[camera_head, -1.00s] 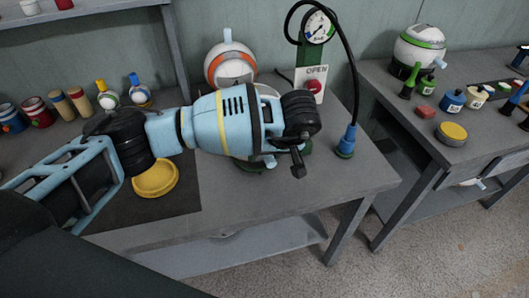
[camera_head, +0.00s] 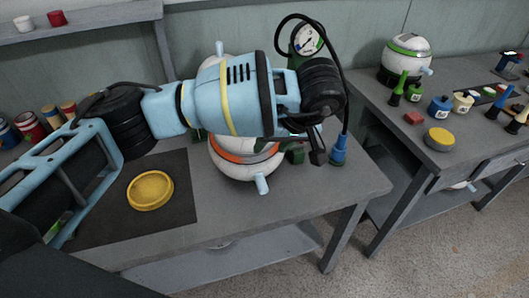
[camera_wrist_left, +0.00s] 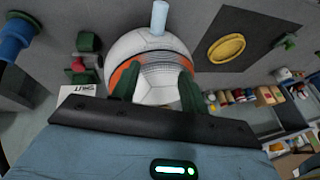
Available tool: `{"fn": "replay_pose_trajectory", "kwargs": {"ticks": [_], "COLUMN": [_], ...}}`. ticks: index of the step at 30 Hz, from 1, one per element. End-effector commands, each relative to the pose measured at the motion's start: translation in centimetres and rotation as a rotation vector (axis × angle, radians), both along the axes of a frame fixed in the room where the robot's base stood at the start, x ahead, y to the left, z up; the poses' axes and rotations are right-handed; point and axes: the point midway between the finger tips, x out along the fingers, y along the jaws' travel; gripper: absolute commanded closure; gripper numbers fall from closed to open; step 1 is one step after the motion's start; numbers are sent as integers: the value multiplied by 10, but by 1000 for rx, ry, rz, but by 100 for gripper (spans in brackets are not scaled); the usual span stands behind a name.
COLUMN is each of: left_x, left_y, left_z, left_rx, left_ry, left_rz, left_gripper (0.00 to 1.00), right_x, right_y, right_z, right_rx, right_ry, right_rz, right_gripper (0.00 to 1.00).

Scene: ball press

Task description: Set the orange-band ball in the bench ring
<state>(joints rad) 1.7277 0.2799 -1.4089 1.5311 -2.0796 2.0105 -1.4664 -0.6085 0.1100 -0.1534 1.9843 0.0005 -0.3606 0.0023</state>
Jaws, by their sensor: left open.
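A white ball with an orange band (camera_head: 240,150) shows below my left arm on the bench, its pale peg pointing to the front. In the left wrist view the ball (camera_wrist_left: 155,60) fills the upper middle, with dark finger-like parts overlapping its near side. My left gripper (camera_head: 316,150) is open, near the ball's right side in the head view; contact is unclear. Dark green parts (camera_head: 296,155) show beside the ball. The bench ring is mostly hidden, so I cannot tell whether the ball sits in it. My right gripper is out of view.
A gauge (camera_head: 307,38) with a black hose and blue nozzle (camera_head: 338,152) stands right. A yellow dish (camera_head: 150,190) lies on a dark mat. The bench front is clear.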

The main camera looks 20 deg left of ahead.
Motion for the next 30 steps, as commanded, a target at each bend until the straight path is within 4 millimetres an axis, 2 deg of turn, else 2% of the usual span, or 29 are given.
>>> {"fn": "replay_pose_trajectory", "kwargs": {"ticks": [1, 6, 21, 23, 26, 29, 30], "left_x": [-1, -3, -5, -9, -28, -63, -81], "left_y": [-3, -7, -10, -15, -37, -76, -94], "left_z": [8, 16, 14, 6, -22, -59, -71], "left_rx": [1, 1, -7, -35, -152, -353, -447], "left_ry": [-5, 0, 7, 27, 102, 238, 304], "left_rz": [-1, 0, -1, -1, 0, 32, 58], "left_gripper": [56, 56, 56, 56, 56, 56, 56], "right_x": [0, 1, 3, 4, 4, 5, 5], "right_y": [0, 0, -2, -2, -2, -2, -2], "right_z": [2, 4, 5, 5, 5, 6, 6], "right_rx": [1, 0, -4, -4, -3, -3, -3], "right_ry": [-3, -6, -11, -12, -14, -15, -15], "right_rz": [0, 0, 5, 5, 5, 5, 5], "right_gripper": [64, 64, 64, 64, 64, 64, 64]}}
